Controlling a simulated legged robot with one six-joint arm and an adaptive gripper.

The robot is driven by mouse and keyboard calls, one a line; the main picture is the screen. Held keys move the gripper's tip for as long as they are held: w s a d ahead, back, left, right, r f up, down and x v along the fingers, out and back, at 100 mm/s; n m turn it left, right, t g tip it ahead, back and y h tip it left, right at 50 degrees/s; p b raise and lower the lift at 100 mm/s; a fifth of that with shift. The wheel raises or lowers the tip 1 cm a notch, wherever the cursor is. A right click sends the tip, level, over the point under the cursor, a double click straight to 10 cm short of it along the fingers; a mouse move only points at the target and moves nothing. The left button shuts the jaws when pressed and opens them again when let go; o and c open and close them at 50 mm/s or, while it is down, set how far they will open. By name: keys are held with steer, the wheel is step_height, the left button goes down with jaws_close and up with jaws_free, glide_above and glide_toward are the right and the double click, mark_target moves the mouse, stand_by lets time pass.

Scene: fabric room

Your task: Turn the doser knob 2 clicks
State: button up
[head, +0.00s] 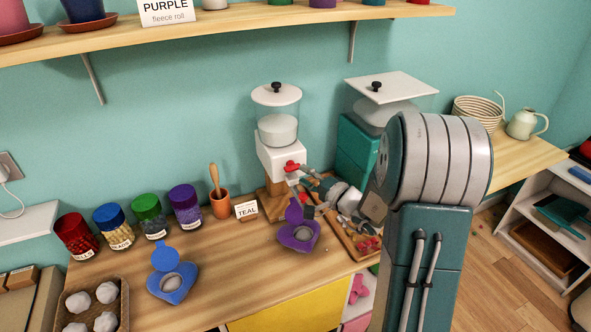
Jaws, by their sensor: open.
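The doser (279,134) stands on the wooden counter against the teal wall. It has a clear hopper with white contents, a white lid with a black knob, and a white body on a wooden stand. A red knob (292,166) sits on the front of its body. My gripper (306,191) is open, just right of and below the red knob. It looks apart from the knob, though the exact gap is hard to judge. A purple heart-shaped container (300,236) with its lid up stands in front of the doser, below my gripper.
A teal machine (358,150) with a white lid stands right of the doser, partly behind my arm. A wooden tray (359,253) lies under my arm. A TEAL card (246,210), a mortar (220,205) and a blue heart container (172,282) stand left.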

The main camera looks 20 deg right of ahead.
mark_target(295, 168)
steer(key=w+a, duration=0.2)
steer(key=shift+w+a, duration=0.1)
steer(key=shift+w, duration=0.6)
steer(key=shift+w+d, duration=0.2)
steer(key=shift+d, duration=0.6)
steer(key=shift+a, duration=0.45)
jaws_close()
steer(key=shift+a, duration=0.1)
steer(key=shift+f, duration=0.1)
